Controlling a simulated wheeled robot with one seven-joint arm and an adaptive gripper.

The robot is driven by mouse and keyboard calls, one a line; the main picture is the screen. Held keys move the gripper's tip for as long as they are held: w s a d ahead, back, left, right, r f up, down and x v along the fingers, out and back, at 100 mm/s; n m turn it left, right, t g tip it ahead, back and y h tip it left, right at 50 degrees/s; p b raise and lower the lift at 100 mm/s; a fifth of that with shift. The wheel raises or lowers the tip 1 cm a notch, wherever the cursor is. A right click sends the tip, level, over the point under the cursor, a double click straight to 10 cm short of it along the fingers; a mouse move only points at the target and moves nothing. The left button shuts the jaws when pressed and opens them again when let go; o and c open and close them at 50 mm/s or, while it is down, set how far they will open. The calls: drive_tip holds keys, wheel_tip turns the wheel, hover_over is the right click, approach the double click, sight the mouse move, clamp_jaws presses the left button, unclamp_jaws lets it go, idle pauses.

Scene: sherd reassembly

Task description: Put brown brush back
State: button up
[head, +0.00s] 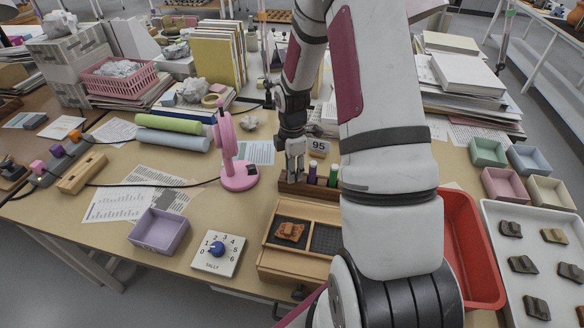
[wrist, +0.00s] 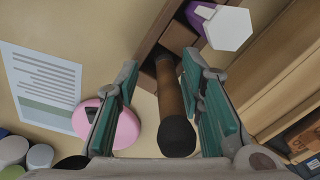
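The brown brush (wrist: 172,95), with a black end towards the camera, stands between my gripper's fingers in the wrist view. Its far end is at a dark slot of the wooden holder (wrist: 152,38); I cannot tell how deep it sits. My gripper (wrist: 161,72) is open, with a clear gap between the left finger and the brush; the right finger is nearer to it. In the head view my gripper (head: 294,152) is over the left end of the holder (head: 310,189), beside the purple (head: 312,173) and green (head: 333,175) pieces standing in it. The brush is mostly hidden there.
A pink stand (head: 238,175) is close on the left of the holder. A "95" sign (head: 319,146) stands behind it. A wooden tray (head: 285,262) with a sherd lies in front. A lilac bin (head: 159,231) and tally dial (head: 218,252) are front left.

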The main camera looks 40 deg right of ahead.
drive_tip(key=shift+r, duration=0.1)
wheel_tip(320, 180, up, 12)
drive_tip(key=shift+s+r+p, duration=0.1)
drive_tip(key=shift+p, duration=0.35)
drive_tip(key=s+a+r+m+t+h, duration=0.1)
drive_tip(key=s+a+r+m, duration=0.25)
drive_tip(key=a+r, duration=0.35)
drive_tip(key=s+a+r+m+t, duration=0.1)
drive_tip(key=s+a+r+m, duration=0.25)
drive_tip(key=r, duration=0.45)
drive_tip(key=s+a+r+m+t, duration=0.1)
drive_tip(key=s+a+r+m, duration=0.1)
drive_tip(key=s, duration=0.5)
drive_tip(key=s+a+r+m+t+y, duration=0.1)
drive_tip(key=s+a+r+m, duration=0.1)
drive_tip(key=s+a+m, duration=0.3)
drive_tip(key=s+a, duration=0.2)
drive_tip(key=s, duration=0.1)
drive_tip(key=shift+r, duration=0.4)
drive_tip(key=shift+s, duration=0.1)
